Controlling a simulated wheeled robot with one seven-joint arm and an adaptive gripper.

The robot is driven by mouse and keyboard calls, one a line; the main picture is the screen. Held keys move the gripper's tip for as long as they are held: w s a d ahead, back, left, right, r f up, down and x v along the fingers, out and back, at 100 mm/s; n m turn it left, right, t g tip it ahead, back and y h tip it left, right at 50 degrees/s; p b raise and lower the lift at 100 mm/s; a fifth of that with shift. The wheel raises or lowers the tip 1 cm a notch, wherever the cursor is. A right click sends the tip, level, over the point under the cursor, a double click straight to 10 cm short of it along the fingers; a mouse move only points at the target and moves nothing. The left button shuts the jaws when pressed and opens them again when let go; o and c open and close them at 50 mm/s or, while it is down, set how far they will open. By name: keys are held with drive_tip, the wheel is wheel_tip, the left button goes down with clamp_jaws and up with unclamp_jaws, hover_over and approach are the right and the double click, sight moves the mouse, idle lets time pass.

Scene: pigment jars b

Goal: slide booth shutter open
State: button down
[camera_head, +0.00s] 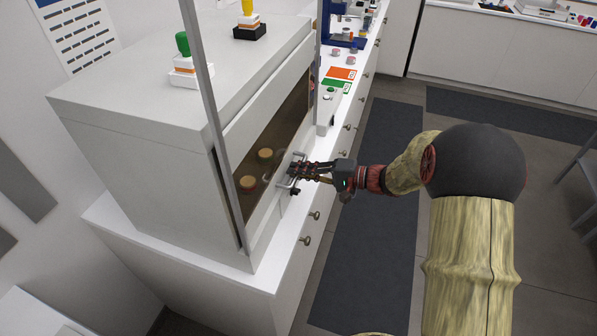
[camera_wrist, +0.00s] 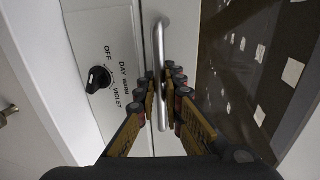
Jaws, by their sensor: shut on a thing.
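The booth (camera_head: 140,150) is a large pale grey box on the white counter. Its front shows a dark, tinted area (camera_head: 245,190), with two round cork-coloured tops behind it. A silver bar handle (camera_head: 283,184) stands out from the pale strip along the front's lower edge. My gripper (camera_head: 296,171) is shut on this handle. In the wrist view the handle (camera_wrist: 160,45) passes between the two fingers of my gripper (camera_wrist: 164,88). The dark area with white patches (camera_wrist: 260,65) lies right of it there. How far the shutter is open I cannot tell.
A black knob (camera_wrist: 98,79), marked OFF, DAY, WARM and VIOLET, sits beside the handle. A green-topped item (camera_head: 183,60) and a yellow-topped item (camera_head: 249,22) stand on the booth. Orange (camera_head: 341,73) and green cards lie on the counter beyond. Floor right of the drawers is clear.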

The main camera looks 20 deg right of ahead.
wheel_tip(320, 180, up, 26)
drive_tip(key=p, duration=0.6)
drive_tip(key=shift+r+p, duration=0.25)
drive_tip(key=shift+p, duration=0.15)
drive_tip(key=c, duration=2.2)
unclamp_jaws()
drive_tip(key=shift+f, duration=0.1)
drive_tip(key=shift+c, duration=0.2)
drive_tip(key=v, duration=1.2)
